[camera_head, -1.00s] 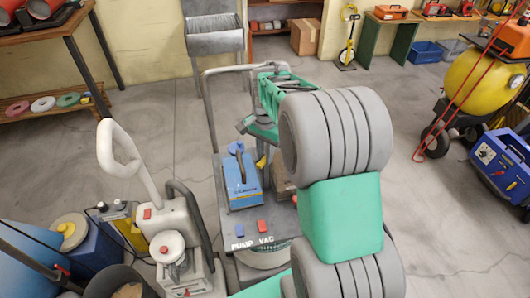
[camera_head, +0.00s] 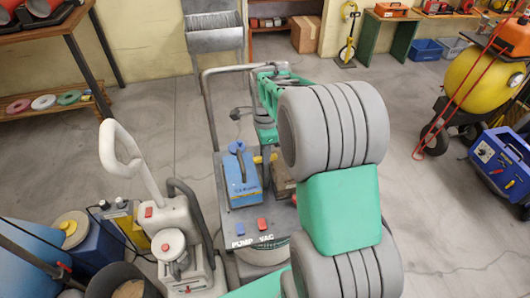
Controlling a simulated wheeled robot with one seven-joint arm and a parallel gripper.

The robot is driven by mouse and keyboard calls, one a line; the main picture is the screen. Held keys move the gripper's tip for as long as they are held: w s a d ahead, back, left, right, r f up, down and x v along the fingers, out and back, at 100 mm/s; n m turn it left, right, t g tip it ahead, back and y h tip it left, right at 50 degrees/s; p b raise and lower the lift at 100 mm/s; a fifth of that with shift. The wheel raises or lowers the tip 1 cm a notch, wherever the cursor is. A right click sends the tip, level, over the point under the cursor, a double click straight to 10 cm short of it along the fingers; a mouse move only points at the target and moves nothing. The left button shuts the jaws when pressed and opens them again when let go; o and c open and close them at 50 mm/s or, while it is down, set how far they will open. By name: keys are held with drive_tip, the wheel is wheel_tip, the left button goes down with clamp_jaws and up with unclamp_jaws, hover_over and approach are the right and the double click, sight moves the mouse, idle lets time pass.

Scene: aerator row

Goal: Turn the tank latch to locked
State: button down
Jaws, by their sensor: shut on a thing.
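The cleaning machine (camera_head: 243,224) has a grey deck marked PUMP and VAC, with a red and a blue switch. A blue box (camera_head: 240,176) stands on it. A small yellow piece (camera_head: 258,160), which looks like the tank latch, shows just right of the box. My gripper (camera_head: 266,137) reaches down over the right side of the deck, right beside the yellow piece. It is shut on what appears to be this latch. My thick grey and green arm hides most of the contact, the fingertips and the latch's exact angle.
A metal push handle (camera_head: 206,95) rises at the machine's far side. A grey-white machine with a looped handle (camera_head: 121,148) stands close on the left. A yellow tank cart (camera_head: 470,85) and a blue unit (camera_head: 500,165) stand at the right. Open floor (camera_head: 430,200) lies between.

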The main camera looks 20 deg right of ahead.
idle(0.4)
drive_tip(key=c, duration=1.4)
unclamp_jaws()
drive_tip(key=shift+o, duration=0.2)
wheel_tip(320, 180, up, 8)
drive_tip(key=shift+f, duration=0.1)
